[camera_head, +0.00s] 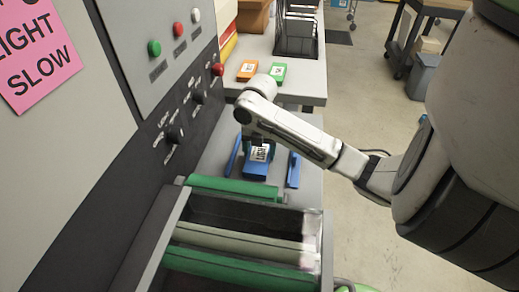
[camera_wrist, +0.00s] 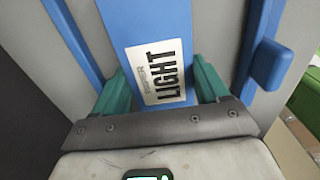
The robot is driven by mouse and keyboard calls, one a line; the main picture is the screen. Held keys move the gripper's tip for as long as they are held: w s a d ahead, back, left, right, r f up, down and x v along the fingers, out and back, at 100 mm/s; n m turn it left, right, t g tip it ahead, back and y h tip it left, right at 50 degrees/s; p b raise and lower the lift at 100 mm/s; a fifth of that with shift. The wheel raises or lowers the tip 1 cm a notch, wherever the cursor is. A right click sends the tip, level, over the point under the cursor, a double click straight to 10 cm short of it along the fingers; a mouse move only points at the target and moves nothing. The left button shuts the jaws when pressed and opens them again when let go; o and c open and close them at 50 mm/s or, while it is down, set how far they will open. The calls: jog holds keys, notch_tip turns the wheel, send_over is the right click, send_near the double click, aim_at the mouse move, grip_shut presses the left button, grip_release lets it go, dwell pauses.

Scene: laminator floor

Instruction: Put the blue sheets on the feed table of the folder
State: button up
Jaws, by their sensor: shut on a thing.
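The blue sheets (camera_head: 256,168) are a flat blue stack with a white label reading LIGHT. They are between two blue side guides over the grey feed table (camera_head: 309,196), just behind the rollers. My gripper (camera_head: 259,142) is above them, reaching in from the right. In the wrist view the green fingers of my gripper (camera_wrist: 163,86) stand at both sides of the blue sheets (camera_wrist: 150,22) and hold them. The sheets lie lengthwise between the guides. I cannot tell whether they touch the table.
The folder's green rollers (camera_head: 235,268) are in front. Its panel with buttons and knobs (camera_head: 180,90) rises at left. An orange pack (camera_head: 247,70) and a green pack (camera_head: 278,71) lie on the table behind. A dark cart (camera_head: 428,22) stands on the floor at back right.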

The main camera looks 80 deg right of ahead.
aim_at(259, 152)
jog(key=o, duration=0.8)
jog(key=shift+f, duration=0.15)
jog(key=shift+c, duration=0.2)
jog(key=o, duration=0.5)
notch_tip(259, 152, up, 12)
jog(key=shift+r+p, duration=0.2)
jog(key=shift+p, duration=0.25)
